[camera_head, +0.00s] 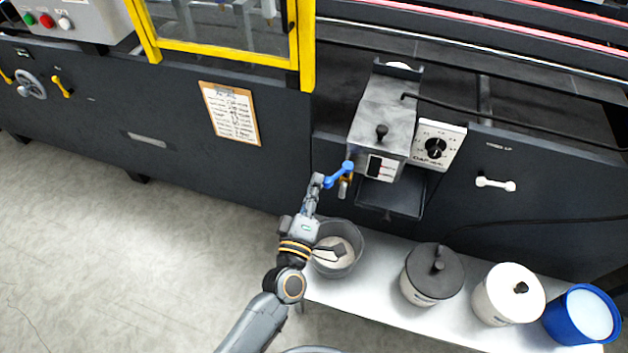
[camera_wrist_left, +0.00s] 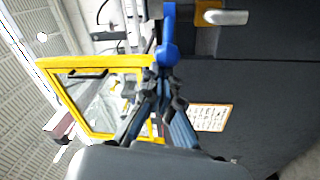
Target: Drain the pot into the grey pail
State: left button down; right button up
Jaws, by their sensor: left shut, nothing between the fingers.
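The pot (camera_head: 385,112) is a grey metal box with a black-knobbed lid, mounted on the machine's front. A blue valve handle (camera_head: 340,175) and a small brass and metal spout (camera_head: 345,187) sit at its lower left. The handle (camera_wrist_left: 168,45) and spout (camera_wrist_left: 226,17) also show in the left wrist view. My left gripper (camera_head: 319,182) is shut and empty, its fingertips at the handle's lower end; I cannot tell if they touch. The grey pail (camera_head: 354,263) stands below the spout, partly hidden by my arm, with pale contents. My right gripper is out of view.
A dark lidded pot (camera_head: 424,290), a white lidded pot (camera_head: 500,305) and a blue bucket (camera_head: 555,318) stand right of the pail on a white shelf (camera_head: 385,300). A dial box (camera_head: 437,145) adjoins the pot. The floor at left is clear.

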aim_at(329, 183)
pick_arm(q)
jog(key=shift+s+d+n+t+y+p, duration=0.3)
jog(key=shift+s+d+n+y+p, duration=0.15)
jog(key=shift+s+d+y, duration=0.5)
jog(key=shift+s+d, duration=0.15)
jog(key=shift+d, duration=0.15)
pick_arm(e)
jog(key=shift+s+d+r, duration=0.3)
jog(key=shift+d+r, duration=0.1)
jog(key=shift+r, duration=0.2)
pick_arm(q)
jog(key=shift+d, duration=0.1)
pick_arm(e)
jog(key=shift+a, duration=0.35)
